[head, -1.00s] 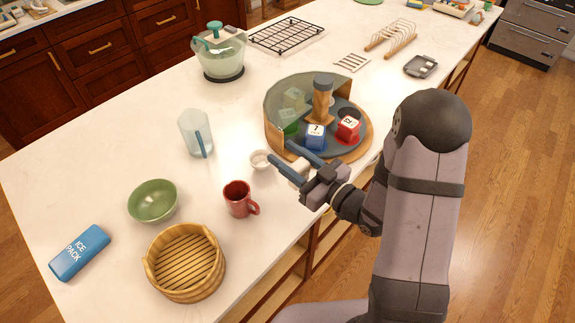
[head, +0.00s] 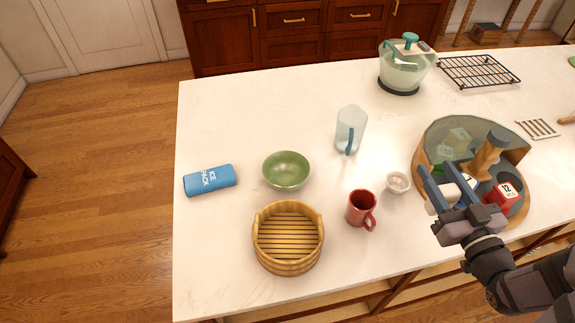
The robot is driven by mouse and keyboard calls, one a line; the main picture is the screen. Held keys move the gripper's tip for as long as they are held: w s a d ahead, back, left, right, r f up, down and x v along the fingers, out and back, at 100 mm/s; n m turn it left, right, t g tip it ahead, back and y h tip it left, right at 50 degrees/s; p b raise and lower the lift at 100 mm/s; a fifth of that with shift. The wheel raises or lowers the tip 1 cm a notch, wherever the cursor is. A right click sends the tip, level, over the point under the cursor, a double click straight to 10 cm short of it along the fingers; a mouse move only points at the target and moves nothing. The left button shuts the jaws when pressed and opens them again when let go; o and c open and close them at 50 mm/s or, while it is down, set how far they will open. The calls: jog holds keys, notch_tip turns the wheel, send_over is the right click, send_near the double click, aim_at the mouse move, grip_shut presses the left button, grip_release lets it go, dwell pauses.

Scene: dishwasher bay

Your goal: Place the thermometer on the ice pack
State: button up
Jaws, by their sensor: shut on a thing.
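The blue ice pack (head: 209,180) lies flat at the left end of the white counter, its lettering facing up. My gripper (head: 438,170) is at the right, in front of the round divided tray, far from the ice pack. Its blue fingers are shut on a small white thing (head: 449,192), which I take to be the thermometer. The fingers hide much of it, and its face cannot be made out.
A green bowl (head: 287,170), wooden basket (head: 287,262), red mug (head: 361,208), small white bowl (head: 397,183) and clear pitcher (head: 350,130) stand between my gripper and the ice pack. The divided tray (head: 424,140) holds cubes. Counter around the ice pack is clear.

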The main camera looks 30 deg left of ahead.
jog(key=w+a+r+b, duration=0.2)
jog(key=w+a+r, duration=0.45)
jog(key=a, duration=0.25)
jog(key=w+a+m+t+h+b, duration=0.2)
jog(key=a, duration=1.4)
jog(key=n+g+y+b, duration=0.2)
jog(key=y+b, duration=0.1)
send_over(219, 173)
notch_tip(219, 173, down, 3)
jog(key=shift+f+p, duration=1.15)
jog(key=shift+f, duration=6.35)
jog(key=shift+f, duration=0.1)
